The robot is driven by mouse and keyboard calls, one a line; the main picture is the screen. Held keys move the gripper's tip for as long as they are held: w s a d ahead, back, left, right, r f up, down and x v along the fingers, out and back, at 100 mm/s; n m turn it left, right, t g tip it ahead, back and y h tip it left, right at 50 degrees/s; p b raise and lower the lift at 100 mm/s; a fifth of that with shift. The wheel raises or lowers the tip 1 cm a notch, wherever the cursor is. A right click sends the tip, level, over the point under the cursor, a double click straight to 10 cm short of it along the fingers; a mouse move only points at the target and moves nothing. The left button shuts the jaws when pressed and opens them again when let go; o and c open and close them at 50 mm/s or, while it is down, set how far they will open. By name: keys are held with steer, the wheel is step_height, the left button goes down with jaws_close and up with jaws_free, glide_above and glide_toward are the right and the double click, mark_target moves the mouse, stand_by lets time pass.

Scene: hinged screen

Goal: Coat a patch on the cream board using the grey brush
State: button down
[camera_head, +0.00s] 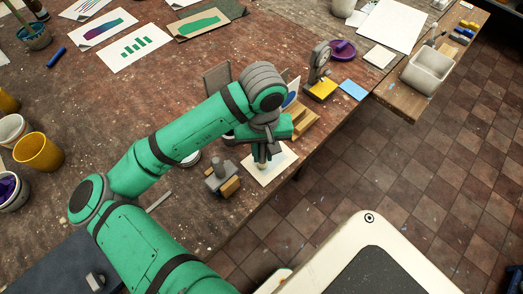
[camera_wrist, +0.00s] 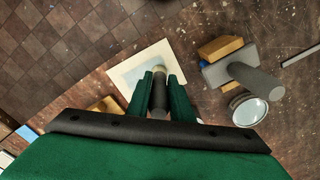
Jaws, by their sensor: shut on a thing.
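The cream board (camera_head: 272,176) lies flat near the table's front edge, below my gripper (camera_head: 262,158). In the wrist view the board (camera_wrist: 122,73) has a pale border around a duller greyish area. My gripper (camera_wrist: 160,84) is shut on the grey brush (camera_wrist: 159,102), whose handle stands between the two green fingers. The brush's pale tip is over the board; I cannot tell whether it touches. My arm and fingers hide part of the board in both views.
A grey block with a post (camera_head: 220,181) and a wooden block (camera_head: 229,187) stand just left of the board. Wooden blocks (camera_head: 303,124) stand at upper right. The table edge is near.

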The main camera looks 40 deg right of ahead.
steer(key=shift+w+r, duration=0.2)
steer(key=shift+r, duration=2.1)
steer(key=shift+s+r, duration=0.15)
steer(key=shift+r, duration=0.05)
